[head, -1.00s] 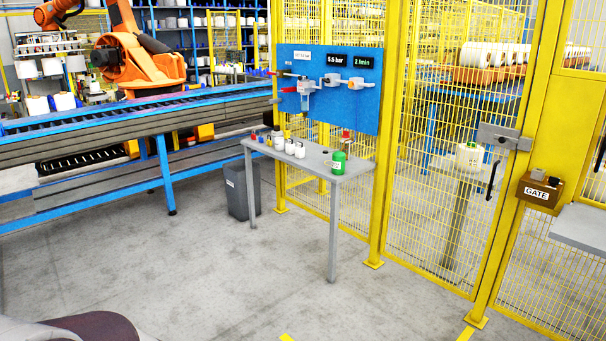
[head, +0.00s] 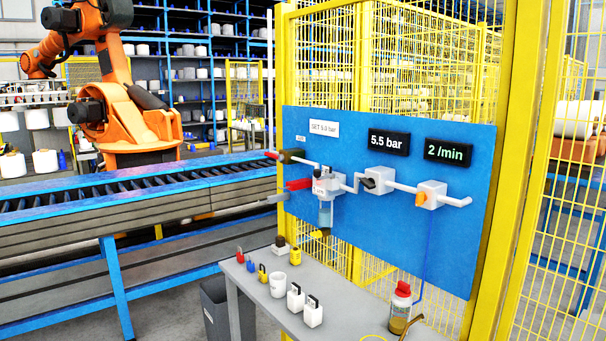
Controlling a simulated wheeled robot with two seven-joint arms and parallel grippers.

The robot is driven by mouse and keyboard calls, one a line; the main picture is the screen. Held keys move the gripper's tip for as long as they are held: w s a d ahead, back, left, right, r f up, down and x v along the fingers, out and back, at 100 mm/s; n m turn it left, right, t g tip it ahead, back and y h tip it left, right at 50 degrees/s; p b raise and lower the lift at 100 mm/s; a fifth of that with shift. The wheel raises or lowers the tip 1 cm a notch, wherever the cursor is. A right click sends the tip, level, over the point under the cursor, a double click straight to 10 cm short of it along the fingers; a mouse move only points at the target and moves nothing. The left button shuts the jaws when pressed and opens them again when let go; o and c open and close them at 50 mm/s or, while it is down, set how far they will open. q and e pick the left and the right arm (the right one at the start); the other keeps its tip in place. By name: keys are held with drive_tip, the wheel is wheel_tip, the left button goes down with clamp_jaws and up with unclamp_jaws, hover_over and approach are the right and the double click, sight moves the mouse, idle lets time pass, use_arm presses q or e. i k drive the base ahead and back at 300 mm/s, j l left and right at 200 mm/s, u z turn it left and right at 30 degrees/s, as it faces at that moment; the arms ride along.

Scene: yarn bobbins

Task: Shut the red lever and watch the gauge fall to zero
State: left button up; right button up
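The blue panel (head: 400,235) stands upright on the yellow fence. A red lever (head: 298,184) sticks out to the left of the white valve body on the panel's left side. A smaller red tip (head: 271,155) ends a dark handle just above it. The gauge display (head: 389,142) reads 5.5 bar. A second display (head: 448,151) reads 2 /min. A white label (head: 324,129) above the piping appears to read SET 5.5 bar, but is small. Neither of my grippers shows in the head view.
A grey table (head: 262,300) below the panel holds padlocks (head: 262,273), white containers (head: 296,297) and a red-capped bottle (head: 400,308). A conveyor (head: 150,215) and an orange robot arm (head: 130,115) are on the left.

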sight(279, 157)
drive_tip(key=i+u, duration=0.1)
drive_tip(key=i, duration=0.35)
drive_tip(key=i+l+u, duration=0.15)
drive_tip(key=i, duration=0.25)
drive_tip(key=i+j+z, duration=0.1)
drive_tip(key=i+j, duration=0.2)
drive_tip(key=i+j+z, duration=0.15)
drive_tip(key=i+j, duration=0.2)
drive_tip(key=i, duration=0.2)
drive_tip(key=i+j+z, duration=0.1)
drive_tip(key=i+j, duration=0.3)
drive_tip(key=i+j+z, duration=0.1)
drive_tip(key=i+j, duration=0.25)
drive_tip(key=i+j+z, duration=0.15)
drive_tip(key=i+j, duration=0.2)
drive_tip(key=j, duration=0.15)
drive_tip(key=i+j+z, duration=0.1)
drive_tip(key=i+j, duration=0.25)
drive_tip(key=j, duration=0.15)
drive_tip(key=i+j+z, duration=0.15)
drive_tip(key=i+j, duration=0.2)
drive_tip(key=j, duration=0.2)
drive_tip(key=i+j+z, duration=0.1)
drive_tip(key=i+j, duration=0.2)
drive_tip(key=j, duration=0.25)
